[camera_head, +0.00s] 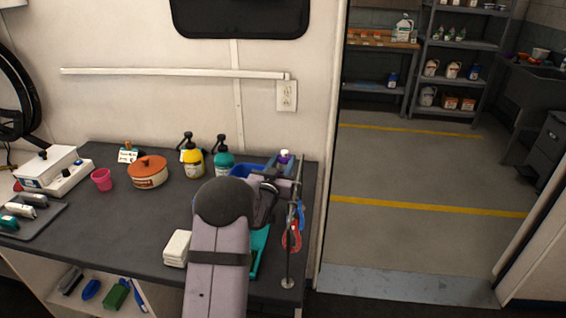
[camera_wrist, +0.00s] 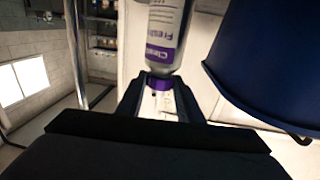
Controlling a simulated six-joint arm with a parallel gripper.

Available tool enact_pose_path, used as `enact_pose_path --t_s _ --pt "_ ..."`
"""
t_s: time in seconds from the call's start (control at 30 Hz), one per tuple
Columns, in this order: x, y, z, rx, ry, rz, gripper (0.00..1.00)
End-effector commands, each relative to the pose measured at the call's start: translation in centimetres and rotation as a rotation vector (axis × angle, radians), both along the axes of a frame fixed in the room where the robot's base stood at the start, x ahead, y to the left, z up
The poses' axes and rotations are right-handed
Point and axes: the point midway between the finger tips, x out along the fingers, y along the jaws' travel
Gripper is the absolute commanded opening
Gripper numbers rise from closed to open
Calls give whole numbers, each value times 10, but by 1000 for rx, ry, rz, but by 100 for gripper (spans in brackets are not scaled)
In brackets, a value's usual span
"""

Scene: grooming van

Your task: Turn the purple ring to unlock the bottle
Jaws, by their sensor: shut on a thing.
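The bottle (camera_wrist: 165,35) is pale, with a purple label band and printed lettering, and fills the top middle of the wrist view. The purple ring (camera_wrist: 158,83) is at the bottle's end nearest my gripper. My gripper (camera_wrist: 160,88) has its two dark fingers on either side of the ring and is shut on it. In the head view, a small purple and white top (camera_head: 284,157) shows at the back right of the counter, just beyond my wrist. My arm hides most of what is below it there.
A blue container (camera_wrist: 265,65) stands close to the right of my gripper in the wrist view. A metal stand (camera_head: 297,200) with hanging tools is at the counter's right edge. Yellow (camera_head: 193,163) and teal (camera_head: 223,163) pump bottles stand left of my arm.

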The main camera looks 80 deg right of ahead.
Motion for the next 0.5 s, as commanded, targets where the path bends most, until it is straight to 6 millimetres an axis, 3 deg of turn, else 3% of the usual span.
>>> enact_pose_path --t_s 0.5 --pt "-3 0 2 -3 0 122 11"
